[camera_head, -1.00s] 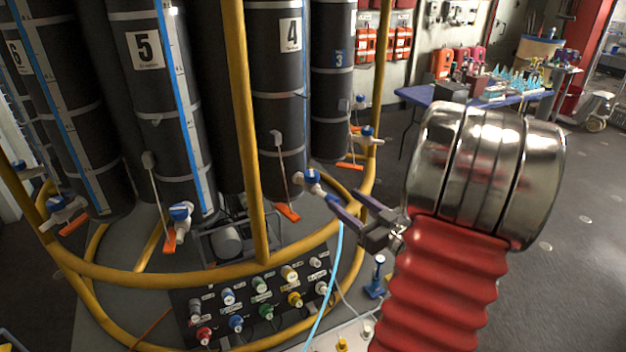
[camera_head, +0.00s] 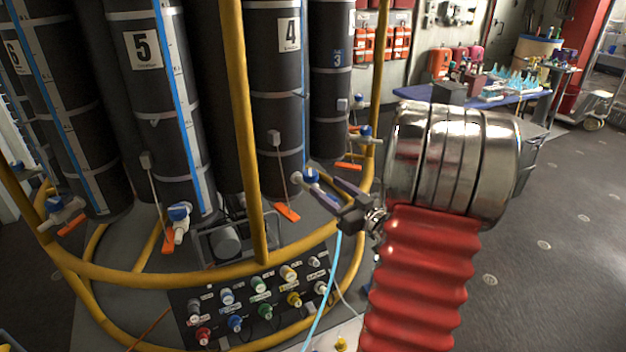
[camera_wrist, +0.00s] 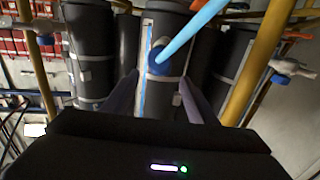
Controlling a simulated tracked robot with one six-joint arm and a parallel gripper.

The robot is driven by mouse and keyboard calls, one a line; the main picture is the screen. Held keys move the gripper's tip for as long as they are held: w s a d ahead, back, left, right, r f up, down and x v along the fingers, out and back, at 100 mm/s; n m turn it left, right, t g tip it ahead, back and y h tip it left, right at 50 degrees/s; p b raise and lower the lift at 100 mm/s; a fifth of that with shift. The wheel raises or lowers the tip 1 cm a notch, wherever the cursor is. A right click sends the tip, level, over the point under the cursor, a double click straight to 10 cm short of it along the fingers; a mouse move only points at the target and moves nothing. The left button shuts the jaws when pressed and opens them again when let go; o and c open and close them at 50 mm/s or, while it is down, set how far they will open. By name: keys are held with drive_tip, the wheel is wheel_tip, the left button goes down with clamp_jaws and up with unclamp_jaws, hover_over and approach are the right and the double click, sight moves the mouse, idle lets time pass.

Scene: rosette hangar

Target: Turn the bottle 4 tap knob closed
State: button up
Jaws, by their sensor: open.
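Bottle 4 (camera_head: 275,130) is a tall black cylinder with a white "4" label, standing behind a yellow rail. Its tap knob (camera_head: 311,175) is blue, low at the bottle's front right. The knob also shows in the wrist view (camera_wrist: 159,63), beyond and roughly between the fingertips, with a light blue hose passing in front of it. My gripper (camera_head: 325,186) is open and empty, its dark fingers pointing left at the knob. It is very close to the knob; I cannot tell whether they touch.
Yellow rails (camera_head: 246,130) curve around the bottles, one upright left of the tap. Bottle 5 (camera_head: 160,110) stands to the left. A panel of coloured connectors (camera_head: 262,300) lies below. A light blue hose (camera_head: 322,290) hangs near my gripper. Open floor is at right.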

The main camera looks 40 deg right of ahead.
sight(315, 179)
drive_tip(key=w, duration=0.7)
drive_tip(key=shift+d, duration=0.35)
drive_tip(key=shift+c, duration=0.6)
drive_tip(key=c, duration=0.9)
